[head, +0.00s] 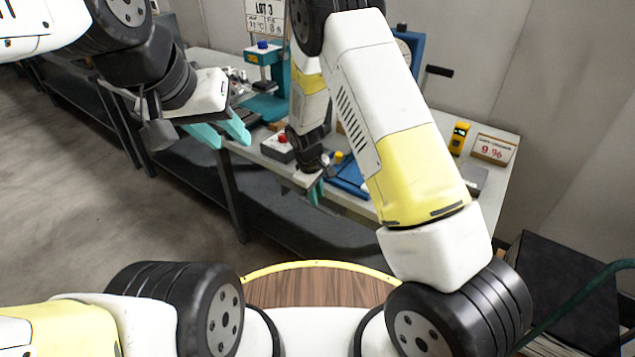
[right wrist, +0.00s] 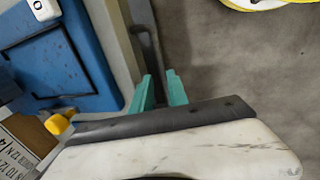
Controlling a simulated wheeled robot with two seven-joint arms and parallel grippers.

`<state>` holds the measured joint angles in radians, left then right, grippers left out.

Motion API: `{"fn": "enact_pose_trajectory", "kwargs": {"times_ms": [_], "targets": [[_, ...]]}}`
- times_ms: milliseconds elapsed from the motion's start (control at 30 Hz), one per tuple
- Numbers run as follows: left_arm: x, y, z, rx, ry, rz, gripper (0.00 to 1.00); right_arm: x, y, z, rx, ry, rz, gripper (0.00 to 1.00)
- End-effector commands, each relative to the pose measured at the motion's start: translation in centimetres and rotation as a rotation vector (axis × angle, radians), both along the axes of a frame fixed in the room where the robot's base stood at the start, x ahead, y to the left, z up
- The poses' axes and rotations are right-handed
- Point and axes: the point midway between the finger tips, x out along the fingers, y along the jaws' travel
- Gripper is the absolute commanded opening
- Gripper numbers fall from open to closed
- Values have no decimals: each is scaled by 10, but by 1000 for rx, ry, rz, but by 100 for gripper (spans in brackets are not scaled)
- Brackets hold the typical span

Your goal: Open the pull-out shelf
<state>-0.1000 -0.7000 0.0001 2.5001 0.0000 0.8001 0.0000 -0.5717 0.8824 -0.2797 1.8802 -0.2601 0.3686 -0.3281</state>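The workbench top (head: 490,198) runs along the wall. A narrow dark grey strip (right wrist: 144,32) runs along its front edge in the right wrist view; I cannot tell for sure whether it belongs to the pull-out shelf. My right gripper (head: 316,192) is at the bench's front edge, pointing down. In the right wrist view its two teal fingers (right wrist: 161,88) stand a little apart, with the end of the strip between or just beyond them; contact is unclear. My left gripper (head: 222,133) is open and empty, over the left part of the bench.
A dark lower shelf (head: 290,215) lies underneath. Floor (head: 60,215) is clear at left.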

Motion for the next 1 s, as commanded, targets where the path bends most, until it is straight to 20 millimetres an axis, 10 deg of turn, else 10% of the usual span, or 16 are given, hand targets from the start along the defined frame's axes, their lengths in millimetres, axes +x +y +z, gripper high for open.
{"fn": "enact_pose_trajectory", "kwargs": {"times_ms": [300,1000], "targets": [[0,0,0,0,0,0,36,6,-5,-38,0,0,-2,20],[0,0,0,0,0,0,36,6,-5,-40,0,0,-2,0]]}}
